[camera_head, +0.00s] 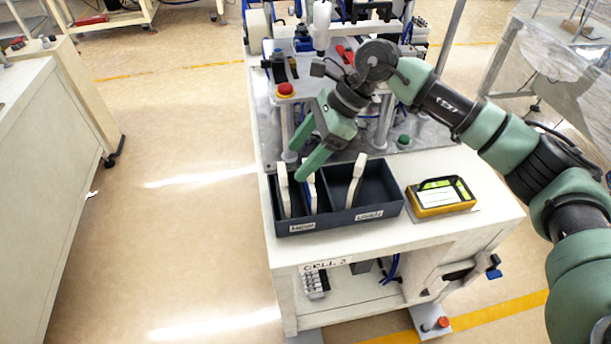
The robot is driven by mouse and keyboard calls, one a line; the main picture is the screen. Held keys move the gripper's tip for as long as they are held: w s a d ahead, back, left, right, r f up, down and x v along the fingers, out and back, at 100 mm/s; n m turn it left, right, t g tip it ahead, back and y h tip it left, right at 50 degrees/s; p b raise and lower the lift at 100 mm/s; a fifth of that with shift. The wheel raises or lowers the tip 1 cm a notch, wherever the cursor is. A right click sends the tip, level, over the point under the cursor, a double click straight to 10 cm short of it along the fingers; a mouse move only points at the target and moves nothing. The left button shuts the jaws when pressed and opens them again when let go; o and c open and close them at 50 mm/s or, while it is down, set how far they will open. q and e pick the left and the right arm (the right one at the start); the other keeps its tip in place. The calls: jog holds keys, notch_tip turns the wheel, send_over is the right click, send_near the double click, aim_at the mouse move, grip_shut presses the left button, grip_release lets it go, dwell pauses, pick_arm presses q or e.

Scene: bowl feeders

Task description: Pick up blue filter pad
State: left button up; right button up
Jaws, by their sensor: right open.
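A dark tray (335,220) with two compartments, labelled NEW and USED, sits on the cart top. In the NEW compartment, a thin pad with a blue edge (313,196) stands upright. A cream pad (284,191) stands to its left. Another cream pad (354,181) stands in the USED compartment. My right gripper (296,163) is open, with its green fingers pointing down-left above the NEW compartment. The nearer finger covers the top of the blue-edged pad. I cannot tell whether they touch. Nothing is seen held. My left gripper is not in view.
A yellow handheld device (440,195) lies to the right of the tray. A red emergency button (286,90) and machine parts stand behind the tray. My right arm reaches in from the right over the cart. Open floor lies to the left.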

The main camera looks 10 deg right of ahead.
jog(key=h, duration=0.2)
send_near(309, 187)
jog(key=w, duration=0.2)
jog(key=p+x, duration=0.1)
jog(key=x, duration=0.1)
jog(key=p+x, duration=0.1)
jog(key=x, duration=0.1)
jog(key=w+p+x, duration=0.1)
jog(key=x, duration=0.1)
jog(key=shift+w+a+r, duration=0.1)
jog(key=shift+a+r, duration=0.05)
jog(key=shift+a, duration=0.25)
jog(key=shift+a+f, duration=0.1)
jog(key=shift+f, duration=0.25)
grip_shut()
